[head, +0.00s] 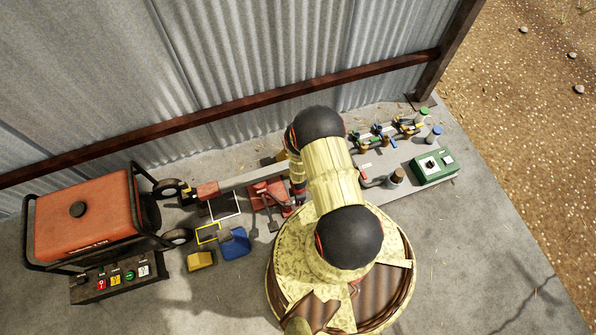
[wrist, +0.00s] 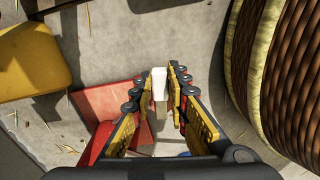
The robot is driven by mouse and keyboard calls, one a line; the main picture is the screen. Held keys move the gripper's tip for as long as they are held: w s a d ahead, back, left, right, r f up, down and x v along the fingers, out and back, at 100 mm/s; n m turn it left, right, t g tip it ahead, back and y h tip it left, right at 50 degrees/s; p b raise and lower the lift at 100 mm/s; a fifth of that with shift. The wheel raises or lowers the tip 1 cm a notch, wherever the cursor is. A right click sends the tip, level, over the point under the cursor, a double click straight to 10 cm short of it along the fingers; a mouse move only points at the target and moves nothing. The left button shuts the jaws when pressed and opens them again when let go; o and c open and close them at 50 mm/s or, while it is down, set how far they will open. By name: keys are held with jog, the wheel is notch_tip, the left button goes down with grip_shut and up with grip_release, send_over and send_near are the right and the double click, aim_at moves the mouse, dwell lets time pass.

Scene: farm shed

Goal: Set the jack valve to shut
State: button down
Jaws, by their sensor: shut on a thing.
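The red jack (head: 262,188) stands on the concrete floor just left of my arm in the head view, partly hidden by it. Its red base plate (wrist: 112,103) shows in the wrist view, below and left of my fingers. My gripper (wrist: 159,82) is closed around a small upright white-tipped piece (wrist: 159,84), which looks like the jack's valve lever. The piece sits between the two fingertips. Its lower end and the valve's setting are hard to make out. In the head view my arm hides most of the gripper.
A wooden cable spool (head: 284,262) is close on the right in the wrist view. A yellow block (head: 200,260) and a blue block (head: 235,243) lie left of it. An orange generator (head: 85,215) stands far left. A green box (head: 433,167) and several small valves are at right, along the corrugated wall.

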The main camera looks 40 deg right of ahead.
jog(key=shift+w+d+n, duration=0.25)
jog(key=shift+w+n, duration=0.2)
jog(key=shift+n, duration=0.55)
jog(key=c, duration=1.8)
grip_release()
jog(key=shift+o, duration=0.4)
jog(key=shift+r, duration=0.1)
notch_tip(320, 180, up, 12)
